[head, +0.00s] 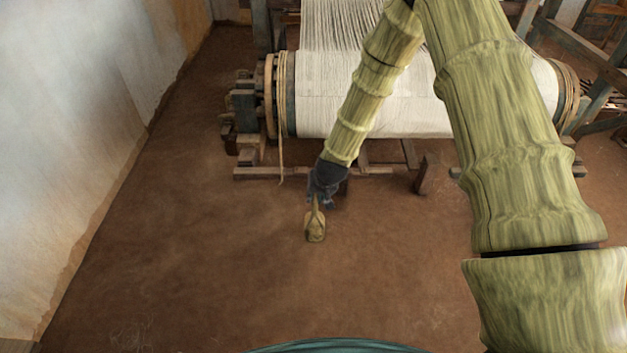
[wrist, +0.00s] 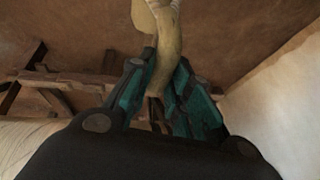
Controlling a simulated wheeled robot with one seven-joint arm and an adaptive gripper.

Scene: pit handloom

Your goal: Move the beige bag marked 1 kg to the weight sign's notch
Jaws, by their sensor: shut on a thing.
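The beige bag (head: 315,226) hangs from my gripper (head: 321,203) in the head view, in front of the loom's left part. My gripper is shut on the bag's narrow upper part. The wrist view shows the bag (wrist: 170,42) between the teal fingers of my gripper (wrist: 162,90), with its wider part cut off at the top edge. I cannot read a mark on the bag. I cannot make out the weight sign or its notch in either view.
The loom's white warp roll (head: 330,95) and wooden frame stand behind my gripper. A small dark wooden post (head: 425,176) stands to the right. A pale wall (head: 70,130) runs along the left. The brown earth floor (head: 200,260) in front is clear.

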